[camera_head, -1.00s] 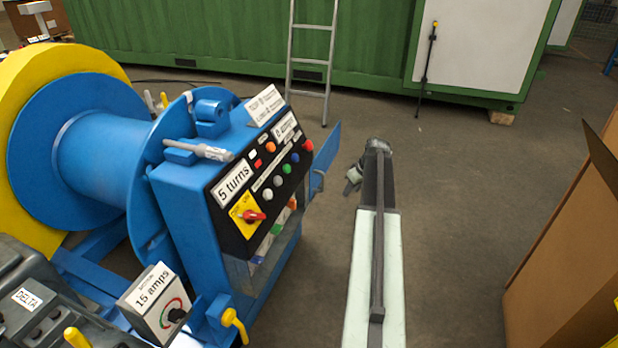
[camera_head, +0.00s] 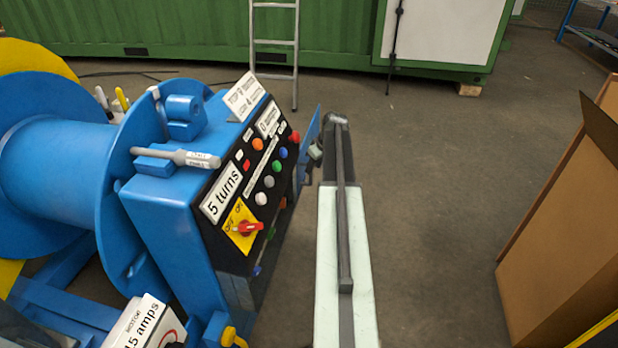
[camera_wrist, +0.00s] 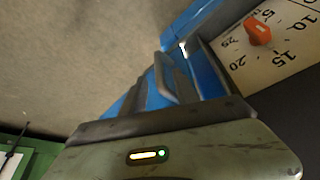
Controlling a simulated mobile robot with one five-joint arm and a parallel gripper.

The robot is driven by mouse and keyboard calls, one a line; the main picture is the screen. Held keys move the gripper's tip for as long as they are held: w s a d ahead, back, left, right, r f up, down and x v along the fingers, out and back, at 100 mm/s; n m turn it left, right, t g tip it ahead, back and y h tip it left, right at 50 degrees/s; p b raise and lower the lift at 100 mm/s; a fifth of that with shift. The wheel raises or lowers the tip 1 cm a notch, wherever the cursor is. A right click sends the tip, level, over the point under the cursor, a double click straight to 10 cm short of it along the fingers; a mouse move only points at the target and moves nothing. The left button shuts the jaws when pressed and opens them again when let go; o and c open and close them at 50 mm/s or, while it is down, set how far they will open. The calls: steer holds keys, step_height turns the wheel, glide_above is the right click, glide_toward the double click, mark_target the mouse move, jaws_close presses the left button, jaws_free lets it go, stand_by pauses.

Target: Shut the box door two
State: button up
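The blue box (camera_head: 165,225) with a sloped black control panel stands left of my arm. Its blue door (camera_head: 309,140) stands open at the far right side, seen nearly edge-on and partly hidden by my arm's end. My gripper (camera_head: 315,153) is beside the door, small and dark; I cannot tell whether it touches it. In the wrist view, blue door-like parts (camera_wrist: 210,75) and a greyish loop, perhaps a handle (camera_wrist: 165,78), show beyond my wrist housing.
A white dial plate (camera_wrist: 285,40) with an orange knob shows in the wrist view. A blue drum (camera_head: 60,175) is at left, a ladder (camera_head: 274,45) and green container (camera_head: 190,30) behind. A cardboard box (camera_head: 565,240) stands at right. Floor between is clear.

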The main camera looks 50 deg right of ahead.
mark_target(311, 182)
steer(key=b+x, duration=0.4)
steer(key=x, duration=0.1)
steer(key=shift+f, duration=0.35)
steer(key=shift+r, duration=0.15)
steer(key=shift+c, duration=0.4)
jaws_close()
steer(key=shift+s+d, duration=0.1)
steer(key=shift+s, duration=0.05)
stand_by(0.3)
